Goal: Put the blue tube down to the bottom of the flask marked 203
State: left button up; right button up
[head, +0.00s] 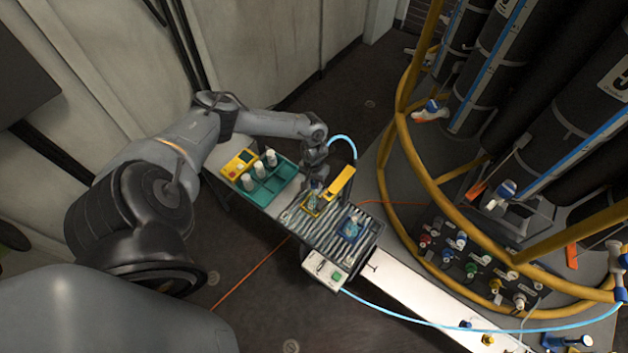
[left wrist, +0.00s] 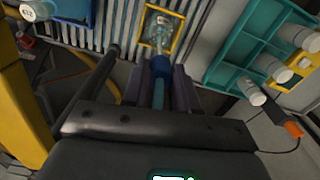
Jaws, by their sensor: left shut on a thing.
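My left gripper (head: 316,186) is over the striped rack, right above a clear flask (head: 312,203) in a yellow square frame. In the left wrist view its fingers (left wrist: 167,88) are shut on the blue tube (left wrist: 159,94), which has a darker blue collar. The tube points at the flask (left wrist: 161,28) in the yellow frame. I cannot tell whether its tip is inside the neck. A light blue loop of tube (head: 343,140) shows behind the wrist. No number on the flask is readable. My right gripper is out of view.
A second vessel stands in a blue square holder (head: 351,228) on the rack. A teal tray (head: 262,192) with several white-capped bottles is to the left. A yellow bar (head: 341,182) stands close right of the gripper. A white control box (head: 324,270) is at the front.

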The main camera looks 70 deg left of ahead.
aim_at(314, 188)
pick_arm(q)
jog(key=shift+f, duration=0.2)
dwell(0.4)
jog(key=shift+f+b, duration=0.4)
jog(key=shift+f, duration=0.1)
jog(key=shift+f+b, duration=0.75)
jog(key=shift+f, duration=0.95)
jog(key=o, duration=1.6)
jog(key=shift+r+p, duration=0.2)
jog(key=shift+p, duration=0.1)
